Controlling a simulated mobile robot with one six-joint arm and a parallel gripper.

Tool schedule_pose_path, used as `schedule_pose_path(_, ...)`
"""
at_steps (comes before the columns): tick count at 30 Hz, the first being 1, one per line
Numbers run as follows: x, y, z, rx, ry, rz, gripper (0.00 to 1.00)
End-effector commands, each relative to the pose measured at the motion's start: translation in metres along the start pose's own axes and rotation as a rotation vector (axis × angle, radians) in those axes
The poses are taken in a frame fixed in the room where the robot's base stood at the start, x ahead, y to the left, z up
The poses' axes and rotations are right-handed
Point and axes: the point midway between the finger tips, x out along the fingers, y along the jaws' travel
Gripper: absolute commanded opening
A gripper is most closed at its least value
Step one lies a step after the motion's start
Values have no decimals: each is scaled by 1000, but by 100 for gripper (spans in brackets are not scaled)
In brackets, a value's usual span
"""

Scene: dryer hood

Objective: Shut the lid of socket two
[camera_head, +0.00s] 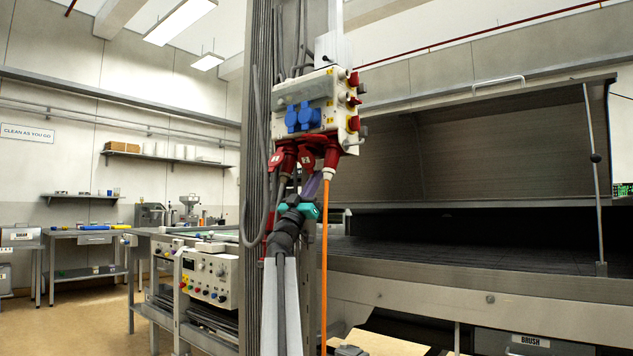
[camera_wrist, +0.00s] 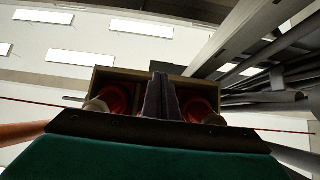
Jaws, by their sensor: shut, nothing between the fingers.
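A pale socket box (camera_head: 303,88) is fixed to the column in the head view. Its front carries two blue sockets, a left one (camera_head: 291,119) and a right one (camera_head: 309,117), whose lids look shut. Red sockets hang below, with red flaps at the left (camera_head: 277,158) and middle (camera_head: 307,158). No number is legible, so I cannot tell which is socket two. My gripper (camera_head: 312,185) is shut and empty, pointing up just below the red sockets. In the wrist view its fingers (camera_wrist: 160,97) stand between two red sockets (camera_wrist: 117,99) (camera_wrist: 198,106); contact is unclear.
An orange cable (camera_head: 325,240) hangs from the right red socket, close beside my arm. Grey cables (camera_head: 257,170) run down the column to the left. A large open hood (camera_head: 480,140) stands at the right. A control panel (camera_head: 210,277) sits low at the left.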

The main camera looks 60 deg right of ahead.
Motion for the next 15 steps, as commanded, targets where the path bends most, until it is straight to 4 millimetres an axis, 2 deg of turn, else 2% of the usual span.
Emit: schedule_pose_path(15, -10, -2, 11, 1, 0, -2, 0)
